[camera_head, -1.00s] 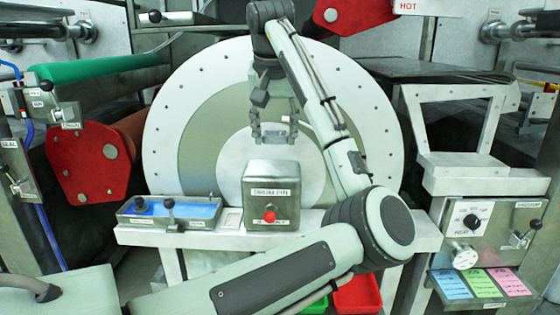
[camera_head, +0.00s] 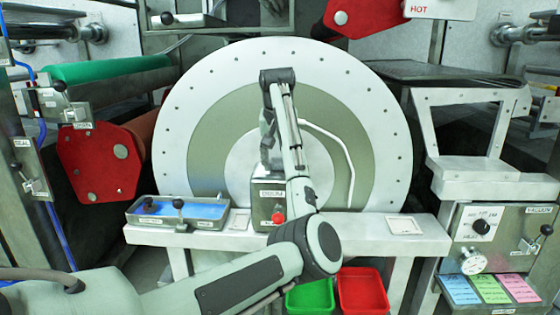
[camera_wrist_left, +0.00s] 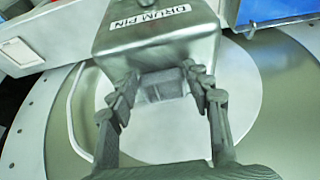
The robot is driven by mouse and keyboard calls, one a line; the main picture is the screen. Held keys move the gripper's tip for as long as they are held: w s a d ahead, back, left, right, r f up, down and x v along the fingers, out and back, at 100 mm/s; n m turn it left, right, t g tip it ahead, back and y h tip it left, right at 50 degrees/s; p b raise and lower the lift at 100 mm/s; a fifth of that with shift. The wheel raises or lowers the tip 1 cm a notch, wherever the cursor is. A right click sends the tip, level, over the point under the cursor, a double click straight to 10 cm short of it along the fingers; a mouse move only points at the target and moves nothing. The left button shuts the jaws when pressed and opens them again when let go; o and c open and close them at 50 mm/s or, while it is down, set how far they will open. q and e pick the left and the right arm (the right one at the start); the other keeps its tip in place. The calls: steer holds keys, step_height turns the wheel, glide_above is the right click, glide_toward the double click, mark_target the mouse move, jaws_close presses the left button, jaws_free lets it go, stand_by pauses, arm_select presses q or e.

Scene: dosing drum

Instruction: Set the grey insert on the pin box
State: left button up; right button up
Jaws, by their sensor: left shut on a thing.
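The pin box (camera_head: 262,208) is a grey metal box labelled DRUM PIN, with a red knob on its front, standing on the white ledge before the drum. My left gripper (camera_head: 268,160) is at the top rear of the box, partly hidden by its own arm. In the left wrist view, the fingers (camera_wrist_left: 160,79) are shut on a small grey block, the grey insert (camera_wrist_left: 165,86), close beside the edge of the pin box (camera_wrist_left: 150,52). I cannot tell whether insert and box touch. My right gripper is not in view.
A large round drum face (camera_head: 220,140) stands right behind the box. A blue tray with levers (camera_head: 190,212) is left on the ledge, a white plate (camera_head: 405,225) right. Green (camera_head: 312,297) and red (camera_head: 362,292) bins sit below.

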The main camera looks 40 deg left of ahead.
arm_select(q)
steer(key=shift+f, duration=0.1)
steer(key=o, duration=1.1)
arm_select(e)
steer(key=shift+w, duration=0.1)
arm_select(q)
steer(key=v, duration=1.2)
steer(key=shift+d, duration=0.1)
